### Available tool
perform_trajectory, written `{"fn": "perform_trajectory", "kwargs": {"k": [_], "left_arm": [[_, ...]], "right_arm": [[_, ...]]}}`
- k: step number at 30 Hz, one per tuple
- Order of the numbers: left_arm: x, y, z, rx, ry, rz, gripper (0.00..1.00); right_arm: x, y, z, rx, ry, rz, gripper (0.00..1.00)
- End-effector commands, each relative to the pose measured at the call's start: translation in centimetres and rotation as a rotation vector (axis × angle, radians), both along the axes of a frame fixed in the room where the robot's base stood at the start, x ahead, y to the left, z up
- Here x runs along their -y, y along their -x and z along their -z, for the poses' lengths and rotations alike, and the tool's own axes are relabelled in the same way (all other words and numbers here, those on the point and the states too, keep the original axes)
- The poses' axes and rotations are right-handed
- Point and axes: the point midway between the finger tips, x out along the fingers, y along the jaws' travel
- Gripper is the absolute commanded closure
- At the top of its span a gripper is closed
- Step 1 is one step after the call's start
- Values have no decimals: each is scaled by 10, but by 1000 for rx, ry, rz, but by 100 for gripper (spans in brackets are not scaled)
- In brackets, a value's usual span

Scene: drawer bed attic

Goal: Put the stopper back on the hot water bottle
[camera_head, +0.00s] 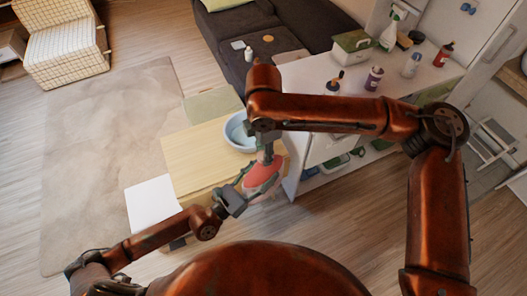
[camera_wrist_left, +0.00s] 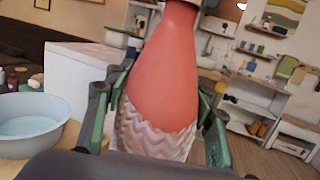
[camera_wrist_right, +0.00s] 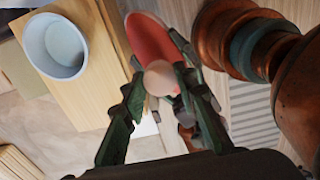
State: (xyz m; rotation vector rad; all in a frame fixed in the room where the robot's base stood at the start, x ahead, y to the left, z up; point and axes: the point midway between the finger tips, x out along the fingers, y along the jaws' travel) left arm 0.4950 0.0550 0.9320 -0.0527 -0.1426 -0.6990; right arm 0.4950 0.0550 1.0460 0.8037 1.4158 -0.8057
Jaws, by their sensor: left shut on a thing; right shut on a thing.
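The red hot water bottle (camera_head: 262,173) has a pale zigzag-knit cover on its lower part. My left gripper (camera_head: 243,188) is shut around it; in the left wrist view the bottle (camera_wrist_left: 165,70) stands roughly upright between the fingers, its top cut off by the frame edge. My right gripper (camera_head: 267,150) is above the bottle's top end. In the right wrist view a pale round stopper (camera_wrist_right: 160,77) shows between the fingers, in line with the red bottle (camera_wrist_right: 153,40) behind it. I cannot tell whether the stopper touches the bottle's neck, which is hidden.
A light blue basin (camera_head: 238,133) stands on the wooden table (camera_head: 185,160) beside the bottle. A white counter (camera_head: 310,75) with several bottles and a green-and-white box (camera_head: 352,46) is at the back right. A dark sofa (camera_head: 235,30) is behind. Open floor lies left.

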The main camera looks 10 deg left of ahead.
Motion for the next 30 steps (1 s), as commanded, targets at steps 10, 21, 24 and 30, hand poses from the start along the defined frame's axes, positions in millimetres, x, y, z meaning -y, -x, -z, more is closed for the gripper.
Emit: {"fn": "perform_trajectory", "kwargs": {"k": [10, 21, 24, 30], "left_arm": [[0, 0, -1, 2, 0, 1, 100], [0, 0, -1, 2, 1, 0, 100], [0, 0, -1, 2, 1, 0, 100], [0, 0, -1, 2, 1, 0, 100]], "right_arm": [[0, 0, 0, 1, -1, -1, 59], [0, 0, -1, 1, -1, -1, 52], [0, -1, -7, 2, -1, -1, 52], [-1, -1, -41, 4, -3, 0, 52]]}}
